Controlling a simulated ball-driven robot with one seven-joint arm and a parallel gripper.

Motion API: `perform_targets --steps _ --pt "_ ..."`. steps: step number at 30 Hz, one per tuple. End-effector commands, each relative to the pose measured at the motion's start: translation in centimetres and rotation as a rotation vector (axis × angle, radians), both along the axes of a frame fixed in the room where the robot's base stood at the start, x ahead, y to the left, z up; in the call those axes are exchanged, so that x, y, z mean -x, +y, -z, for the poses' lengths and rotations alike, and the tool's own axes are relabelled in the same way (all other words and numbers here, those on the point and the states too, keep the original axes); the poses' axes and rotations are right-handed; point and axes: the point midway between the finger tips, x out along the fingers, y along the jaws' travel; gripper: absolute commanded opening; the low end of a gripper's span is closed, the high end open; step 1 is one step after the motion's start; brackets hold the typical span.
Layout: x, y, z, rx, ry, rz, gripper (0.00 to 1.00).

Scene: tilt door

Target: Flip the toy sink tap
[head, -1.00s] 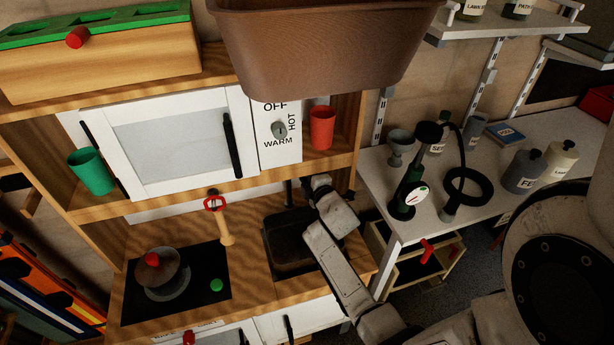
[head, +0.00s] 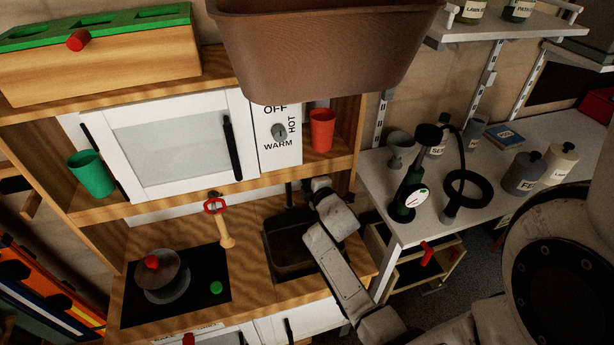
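The toy sink (head: 287,252) is a dark basin set in the wooden counter of the play kitchen. A dark upright piece at its back edge looks like the tap (head: 289,196), and its lower part and handle are hard to make out. My gripper (head: 320,185) is at the back right of the sink, just right of this upright piece. My white arm reaches over the right side of the basin and hides part of it. The fingers are too small and too covered to show whether they are open or touching the tap.
Above the sink are a shelf with a red cup (head: 322,131), a white oven door (head: 178,144) and a brown bin (head: 325,45). A white table (head: 480,200) stands right.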

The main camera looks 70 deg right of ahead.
Motion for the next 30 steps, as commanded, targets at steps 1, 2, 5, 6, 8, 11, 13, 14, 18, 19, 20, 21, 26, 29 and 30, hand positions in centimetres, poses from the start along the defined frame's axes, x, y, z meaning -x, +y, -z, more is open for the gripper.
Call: perform_targets --steps 1,2,5,6,8,11,13,14,18,19,20,21,26,29,30 --pt "0.01 0.04 0.12 -0.002 0.001 0.001 0.00" --pt "0.01 0.04 0.16 -0.002 0.001 0.001 0.00" --pt "0.01 0.05 0.29 0.000 0.001 0.004 0.00" --pt "0.01 0.05 0.35 -0.001 0.001 0.007 0.00" --pt "-0.01 0.06 0.47 0.001 0.000 0.012 0.00" --pt "-0.03 0.07 0.64 0.000 -0.002 0.027 0.00" --pt "-0.03 0.07 0.75 0.002 -0.001 0.040 0.00" --pt "-0.03 0.08 0.82 0.001 -0.002 0.047 0.00" --pt "-0.05 0.11 0.95 0.002 -0.003 0.082 0.00" --pt "-0.07 0.13 0.93 0.001 -0.004 0.090 0.00" --pt "-0.05 0.13 0.95 0.002 -0.003 0.099 0.00" --pt "-0.05 0.14 0.91 0.003 -0.003 0.111 0.00" --pt "-0.05 0.18 0.83 0.001 -0.001 0.157 0.00" --pt "-0.10 0.22 0.73 0.001 -0.001 0.187 0.00" --pt "-0.10 0.23 0.70 0.001 -0.002 0.199 0.00"
